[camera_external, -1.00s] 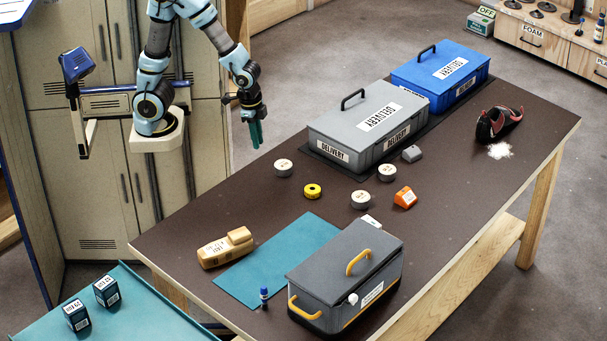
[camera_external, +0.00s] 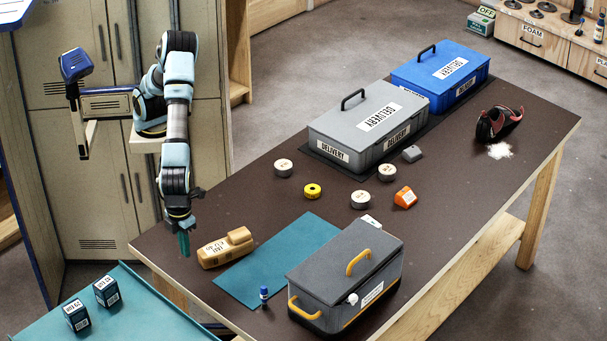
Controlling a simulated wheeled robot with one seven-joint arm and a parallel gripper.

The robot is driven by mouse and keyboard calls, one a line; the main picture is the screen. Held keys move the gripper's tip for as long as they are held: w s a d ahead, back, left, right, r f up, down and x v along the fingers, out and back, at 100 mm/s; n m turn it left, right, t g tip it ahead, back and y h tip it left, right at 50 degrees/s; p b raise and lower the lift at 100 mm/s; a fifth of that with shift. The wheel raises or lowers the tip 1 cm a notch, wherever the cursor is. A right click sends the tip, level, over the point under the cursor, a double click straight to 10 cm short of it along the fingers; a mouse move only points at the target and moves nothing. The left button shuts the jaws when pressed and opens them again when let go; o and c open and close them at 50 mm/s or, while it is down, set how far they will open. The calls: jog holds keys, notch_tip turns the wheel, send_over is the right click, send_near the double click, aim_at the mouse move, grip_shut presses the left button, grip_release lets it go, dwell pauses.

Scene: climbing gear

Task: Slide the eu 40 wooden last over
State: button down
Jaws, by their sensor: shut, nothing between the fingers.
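The wooden last (camera_external: 226,248) is a tan, shoe-shaped block with a label on its near part. It lies on the brown table (camera_external: 250,207) near its left edge, just left of a teal mat (camera_external: 262,280). My gripper (camera_external: 184,244) points down with its teal fingers shut and empty. It is just left of the last in the picture, low near the table top. Whether its tips touch the table or the last I cannot tell.
Grey tape rolls (camera_external: 283,168), a yellow roll (camera_external: 312,191) and an orange block (camera_external: 405,198) lie mid-table. Grey (camera_external: 345,125) and blue (camera_external: 440,78) delivery boxes stand behind.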

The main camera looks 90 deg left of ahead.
aim_at(241, 229)
notch_tip(241, 229, down, 7)
jog(key=shift+f+p, duration=0.1)
jog(key=shift+p, duration=0.6)
jog(key=shift+w+a+p, duration=0.6)
jog(key=shift+w+a, duration=0.3)
jog(key=shift+w+a+f, duration=0.1)
jog(key=shift+w+a, duration=0.45)
jog(key=w+a+p, duration=0.2)
jog(key=w+a, duration=0.5)
jog(key=w+a+p, duration=0.1)
jog(key=w+a, duration=0.6)
jog(key=shift+w+a+p, duration=0.2)
jog(key=shift+w+p, duration=0.1)
jog(key=shift+p, duration=0.05)
jog(key=s+d, duration=0.3)
jog(key=shift+r+b, duration=0.25)
jog(key=shift+b, duration=0.1)
notch_tip(241, 229, up, 10)
jog(key=b, duration=0.1)
jog(key=shift+f, duration=0.25)
